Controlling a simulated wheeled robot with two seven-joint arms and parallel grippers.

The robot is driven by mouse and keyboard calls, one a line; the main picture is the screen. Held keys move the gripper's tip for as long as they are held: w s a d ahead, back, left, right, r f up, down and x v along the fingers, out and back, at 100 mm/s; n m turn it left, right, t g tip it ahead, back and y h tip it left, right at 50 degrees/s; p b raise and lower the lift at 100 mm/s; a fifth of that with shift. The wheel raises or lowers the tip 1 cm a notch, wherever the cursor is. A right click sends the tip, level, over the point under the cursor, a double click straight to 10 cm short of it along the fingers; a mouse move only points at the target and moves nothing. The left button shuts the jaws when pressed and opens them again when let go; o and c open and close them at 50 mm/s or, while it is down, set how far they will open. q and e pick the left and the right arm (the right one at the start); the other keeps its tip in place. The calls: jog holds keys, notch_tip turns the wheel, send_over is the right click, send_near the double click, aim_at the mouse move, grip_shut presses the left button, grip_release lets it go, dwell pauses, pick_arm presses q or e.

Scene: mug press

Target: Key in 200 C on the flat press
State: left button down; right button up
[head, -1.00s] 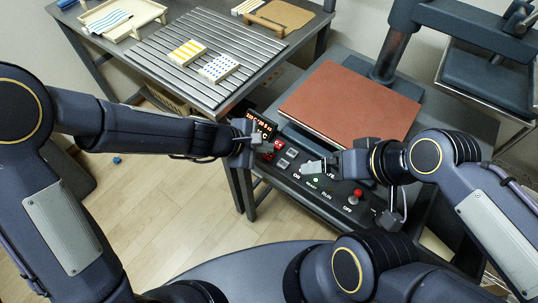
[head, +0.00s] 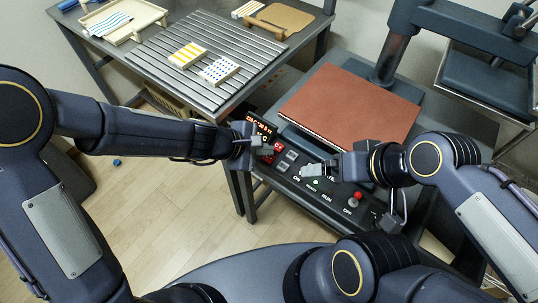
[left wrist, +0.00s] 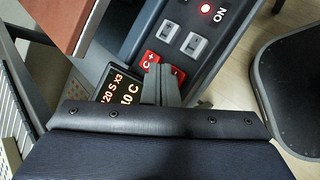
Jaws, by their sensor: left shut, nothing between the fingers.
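The flat press's control panel (head: 335,190) runs along its front edge. Its small lit display (head: 262,129) is at the panel's left end. In the left wrist view the display (left wrist: 121,92) shows "120 S X3" and a line ending in "10 C"; its first digit is hidden. A red C+ button (left wrist: 149,60) and a second red button (left wrist: 178,74), its label hidden, sit beside it. My left gripper (head: 266,150) is shut and empty, its tips at the red buttons; contact cannot be told. My right gripper (head: 308,171) hangs over the panel's middle; its finger gap is unclear.
The brown press pad (head: 350,102) lies behind the panel, with the raised upper plate (head: 487,75) swung to the right. A red knob (head: 357,195) stands near OFF. A slatted table (head: 160,58) with patterned blocks is at back left.

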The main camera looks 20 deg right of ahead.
aim_at(265, 158)
pick_arm(q)
jog(key=shift+f, duration=0.1)
dwell(0.7)
jog(key=shift+f+b, duration=0.35)
jog(key=shift+b, duration=0.15)
jog(key=shift+f+b, duration=0.45)
jog(key=shift+b, duration=0.05)
dwell(0.5)
jog(key=shift+r, duration=0.1)
jog(key=shift+r+p, duration=0.75)
jog(key=shift+p, duration=0.05)
notch_tip(265, 158, up, 5)
jog(key=p, duration=0.4)
jog(key=shift+r+p, duration=0.1)
jog(key=shift+p, duration=0.3)
dwell(1.3)
